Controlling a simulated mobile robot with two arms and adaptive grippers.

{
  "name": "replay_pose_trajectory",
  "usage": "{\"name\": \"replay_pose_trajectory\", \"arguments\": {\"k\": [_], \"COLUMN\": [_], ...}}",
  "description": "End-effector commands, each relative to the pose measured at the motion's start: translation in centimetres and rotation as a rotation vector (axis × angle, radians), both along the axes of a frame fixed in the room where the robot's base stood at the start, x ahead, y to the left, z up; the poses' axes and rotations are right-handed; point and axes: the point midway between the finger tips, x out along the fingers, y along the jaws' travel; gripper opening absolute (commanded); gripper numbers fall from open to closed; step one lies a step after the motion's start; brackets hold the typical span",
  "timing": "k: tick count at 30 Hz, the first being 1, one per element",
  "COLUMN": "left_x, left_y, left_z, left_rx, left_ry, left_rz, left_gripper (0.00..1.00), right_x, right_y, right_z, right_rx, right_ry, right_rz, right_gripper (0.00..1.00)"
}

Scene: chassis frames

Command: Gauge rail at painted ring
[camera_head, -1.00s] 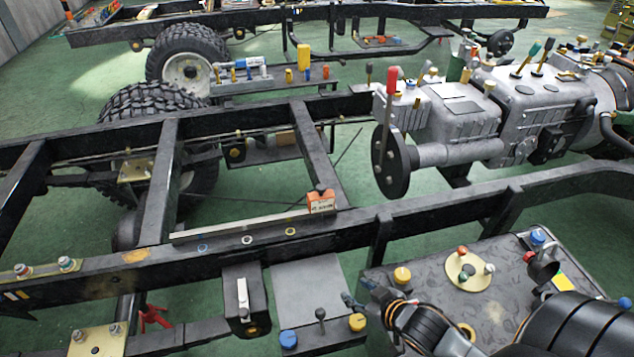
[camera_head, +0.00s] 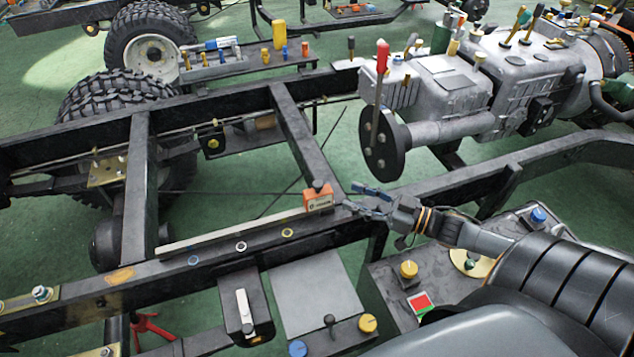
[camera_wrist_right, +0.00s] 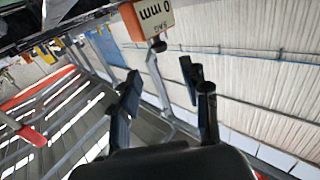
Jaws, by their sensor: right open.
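An orange gauge block (camera_head: 318,199) with a white label and a dark knob on top sits on the black frame rail (camera_head: 345,228), at the right end of a long pale strip (camera_head: 230,230). Three painted rings lie on the rail in front of the strip: a blue ring (camera_head: 193,260), a white ring (camera_head: 240,246) and a yellow ring (camera_head: 287,232). My right gripper (camera_head: 362,198) is open and empty, just right of the gauge. In the right wrist view, the gauge's label (camera_wrist_right: 155,18) reads "0 mm" beyond the open fingers (camera_wrist_right: 163,95). My left gripper is out of view.
A grey plate (camera_head: 315,295) and a box with a white lever (camera_head: 243,308) are in front of the rail. An engine with a red-handled lever (camera_head: 380,75) stands behind right. A dark bench with a yellow knob (camera_head: 408,269) lies under my right arm.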

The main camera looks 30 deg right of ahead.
Motion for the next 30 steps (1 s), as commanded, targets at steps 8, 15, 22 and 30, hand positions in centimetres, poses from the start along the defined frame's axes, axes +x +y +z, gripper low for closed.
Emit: {"name": "replay_pose_trajectory", "arguments": {"k": [8, 15, 22, 30], "left_x": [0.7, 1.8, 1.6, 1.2], "left_y": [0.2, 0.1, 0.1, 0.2], "left_z": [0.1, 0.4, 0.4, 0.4], "left_rx": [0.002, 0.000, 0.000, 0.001], "left_ry": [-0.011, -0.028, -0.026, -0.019], "left_rz": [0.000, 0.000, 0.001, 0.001], "left_gripper": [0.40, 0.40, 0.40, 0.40], "right_x": [4.9, 7.8, 8.8, 8.9], "right_y": [2.9, 4.7, 5.5, 5.5], "right_z": [0.2, 0.1, 0.0, 0.0], "right_rx": [0.001, 0.001, -0.001, -0.001], "right_ry": [-0.004, -0.002, 0.001, 0.001], "right_rz": [-0.001, -0.002, -0.001, -0.001], "right_gripper": [0.46, 0.46, 0.46, 0.42]}}
